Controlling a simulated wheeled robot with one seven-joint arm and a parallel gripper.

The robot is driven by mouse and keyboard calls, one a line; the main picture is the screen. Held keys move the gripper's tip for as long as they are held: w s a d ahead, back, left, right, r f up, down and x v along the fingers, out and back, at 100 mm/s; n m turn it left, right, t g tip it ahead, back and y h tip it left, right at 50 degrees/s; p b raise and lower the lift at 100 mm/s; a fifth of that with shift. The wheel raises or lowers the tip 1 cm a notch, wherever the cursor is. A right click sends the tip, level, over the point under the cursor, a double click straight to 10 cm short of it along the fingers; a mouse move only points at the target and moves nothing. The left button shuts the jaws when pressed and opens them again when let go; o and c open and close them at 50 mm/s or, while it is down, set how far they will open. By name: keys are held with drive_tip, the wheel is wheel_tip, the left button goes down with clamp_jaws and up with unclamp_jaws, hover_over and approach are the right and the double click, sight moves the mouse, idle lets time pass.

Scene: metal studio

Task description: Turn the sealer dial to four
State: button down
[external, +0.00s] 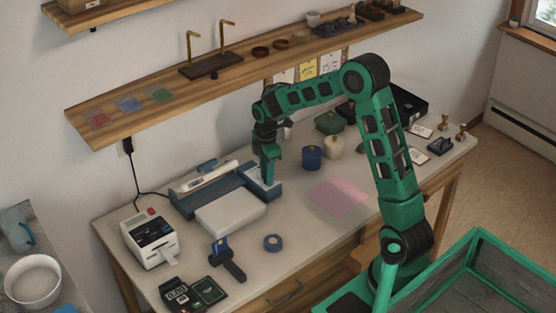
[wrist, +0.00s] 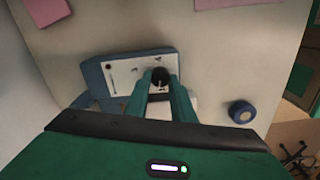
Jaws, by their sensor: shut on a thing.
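The blue bag sealer (external: 225,190) lies along the back left of the table, with a light control panel at its right end. My gripper (external: 267,182) reaches down from above onto that panel. In the wrist view the panel (wrist: 124,78) is white in a blue housing, with small dark marks too small to read. The black dial (wrist: 159,78) sits between the fingertips of my gripper (wrist: 160,84), which is shut on it. Which number the dial points to cannot be told. In the external view my gripper hides the dial.
A white pad (external: 231,212) lies in front of the sealer. A label printer (external: 152,238), a tape dispenser (external: 228,262) and a blue tape roll (external: 273,242) are nearby. A blue jar (external: 312,157) stands right of my gripper. A wooden shelf (external: 250,65) runs above.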

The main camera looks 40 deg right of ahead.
drive_tip(key=m, duration=0.4)
drive_tip(key=shift+w+r+m, duration=0.1)
drive_tip(key=shift+w+m, duration=0.15)
drive_tip(key=shift+m, duration=0.05)
drive_tip(key=m, duration=0.4)
drive_tip(key=shift+w+d+m, duration=0.1)
drive_tip(key=shift+m, duration=0.2)
drive_tip(key=m, duration=0.4)
drive_tip(key=shift+m, duration=0.3)
drive_tip(key=m, duration=0.3)
drive_tip(key=shift+d, duration=0.1)
drive_tip(key=m, duration=0.4)
drive_tip(key=shift+d, duration=0.1)
drive_tip(key=m, duration=0.3)
drive_tip(key=shift+m, duration=0.4)
drive_tip(key=m, duration=0.4)
drive_tip(key=shift+r, duration=0.1)
drive_tip(key=shift+m, duration=1.7)
